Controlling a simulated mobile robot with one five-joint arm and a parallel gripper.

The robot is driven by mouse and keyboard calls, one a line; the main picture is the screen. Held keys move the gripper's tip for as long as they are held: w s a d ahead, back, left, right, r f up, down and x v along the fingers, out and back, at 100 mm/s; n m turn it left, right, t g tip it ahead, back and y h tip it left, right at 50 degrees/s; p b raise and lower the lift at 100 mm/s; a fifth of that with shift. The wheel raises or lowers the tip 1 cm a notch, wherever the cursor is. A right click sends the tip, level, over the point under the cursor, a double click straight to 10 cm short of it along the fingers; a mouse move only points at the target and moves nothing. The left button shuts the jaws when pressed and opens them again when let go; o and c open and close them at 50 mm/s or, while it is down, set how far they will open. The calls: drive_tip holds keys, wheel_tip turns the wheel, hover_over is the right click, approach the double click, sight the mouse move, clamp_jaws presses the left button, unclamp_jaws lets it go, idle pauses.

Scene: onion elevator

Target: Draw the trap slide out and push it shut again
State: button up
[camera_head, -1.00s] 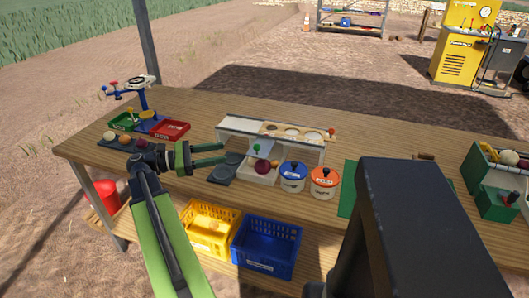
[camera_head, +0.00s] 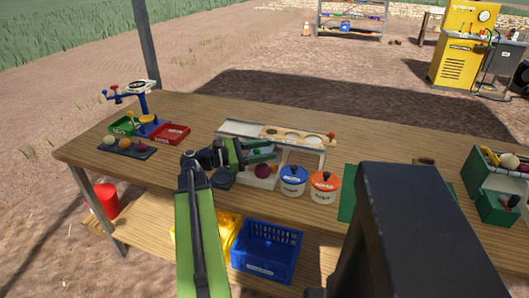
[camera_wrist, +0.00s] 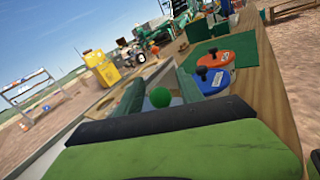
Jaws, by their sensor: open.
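The white stand (camera_head: 318,150) on the table has a pale board with round holes (camera_head: 298,136) on top, with an orange-red knob (camera_head: 332,135) at its right end. A green round knob (camera_wrist: 160,97) shows in the wrist view between the two fingers of my gripper (camera_wrist: 160,88). I cannot tell which knob belongs to the trap slide. In the head view my open gripper (camera_head: 275,150) is at the stand's front, above a dark red onion (camera_head: 263,171) in the tray below. The fingers hide the green knob there. No grip on it shows.
A blue-lidded pot (camera_head: 293,181) and an orange-lidded pot (camera_head: 324,187) stand close to the right of my gripper. A scale (camera_head: 143,100), a red tray (camera_head: 170,134) and a dark onion board (camera_head: 127,147) are at left. A blue crate (camera_head: 268,250) is below.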

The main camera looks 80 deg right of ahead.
drive_tip(key=shift+c, duration=0.3)
clamp_jaws()
drive_tip(key=shift+d, duration=0.1)
idle(1.0)
